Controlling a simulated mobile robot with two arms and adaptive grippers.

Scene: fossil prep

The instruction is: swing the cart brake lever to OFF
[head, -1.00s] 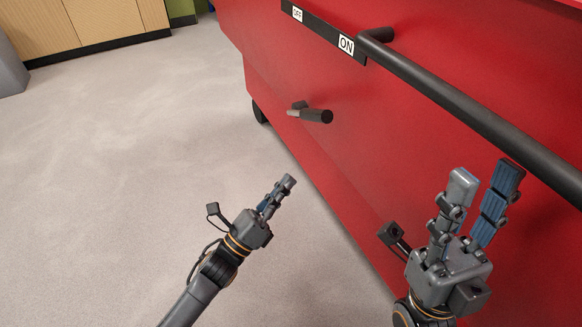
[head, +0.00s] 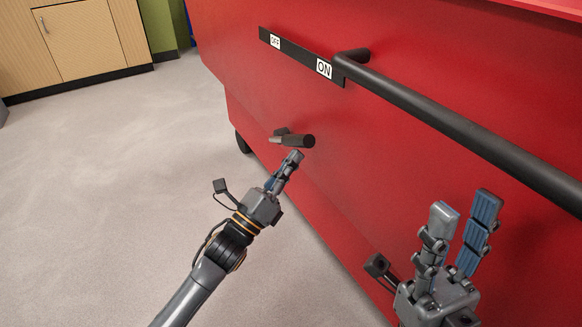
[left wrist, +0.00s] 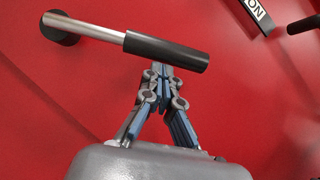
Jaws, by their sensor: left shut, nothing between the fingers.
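The brake lever (head: 297,140) has a black grip and stands out from the red cart side (head: 400,180), below the OFF/ON label strip (head: 301,58). In the left wrist view the lever (left wrist: 165,50) shows a bright metal shaft running from a dark round hub at the left to the black grip. My left gripper (head: 296,157) is shut and empty, its fingertips just below the grip. In the left wrist view its tips (left wrist: 158,72) appear right at the grip's lower edge; I cannot tell whether they touch. My right gripper (head: 464,206) is open and empty.
A long black handle bar (head: 460,127) runs along the cart side, above my right gripper. A cart wheel (head: 242,142) shows at the lower left corner. The grey floor (head: 110,190) to the left is clear, with a wooden cabinet (head: 80,40) beyond.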

